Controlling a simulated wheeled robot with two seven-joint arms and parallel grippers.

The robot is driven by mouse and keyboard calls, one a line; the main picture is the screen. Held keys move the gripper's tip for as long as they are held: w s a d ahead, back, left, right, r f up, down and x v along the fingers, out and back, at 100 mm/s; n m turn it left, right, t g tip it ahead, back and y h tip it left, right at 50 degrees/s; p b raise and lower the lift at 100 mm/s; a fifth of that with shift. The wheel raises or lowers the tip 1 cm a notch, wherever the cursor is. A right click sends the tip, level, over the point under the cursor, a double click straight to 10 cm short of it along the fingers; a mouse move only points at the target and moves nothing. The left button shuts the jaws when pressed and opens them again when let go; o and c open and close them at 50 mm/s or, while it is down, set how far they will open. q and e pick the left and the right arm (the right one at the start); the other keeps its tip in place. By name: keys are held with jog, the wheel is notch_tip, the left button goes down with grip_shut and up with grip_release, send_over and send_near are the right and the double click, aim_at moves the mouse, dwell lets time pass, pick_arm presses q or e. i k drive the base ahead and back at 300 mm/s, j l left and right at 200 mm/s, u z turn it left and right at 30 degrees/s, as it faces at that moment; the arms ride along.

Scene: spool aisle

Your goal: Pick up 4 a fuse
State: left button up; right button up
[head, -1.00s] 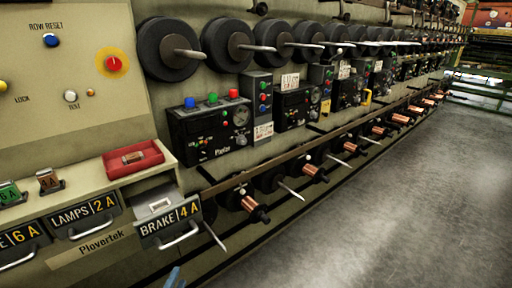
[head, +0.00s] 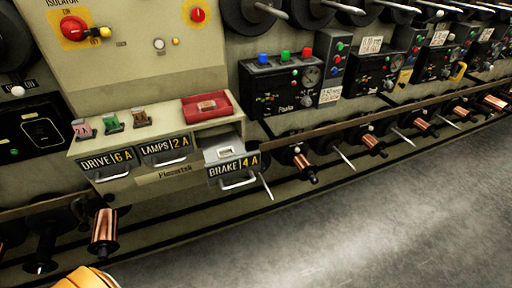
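Three small fuses stand in a row on the ledge of the beige cabinet: a pink one (head: 82,127) that seems marked 2 A, a green one (head: 111,121) and a brown one (head: 140,117). The markings on the green and brown ones are too small to read surely. A red tray (head: 224,117) sits to their right with a small reddish fuse-like piece in it. Below the tray, the BRAKE 4 A drawer (head: 233,169) is pulled out, with a pale fitting (head: 226,152) inside. Neither of my grippers shows.
The DRIVE 6 A drawer (head: 108,164) and LAMPS 2 A drawer (head: 165,149) look shut. Copper spools (head: 104,232) and bare spindles stick out low along the row. An orange curved object (head: 84,279) cuts into the bottom left edge. The grey floor at right is clear.

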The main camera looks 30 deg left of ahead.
aim_at(139, 114)
jog(key=u, duration=1.8)
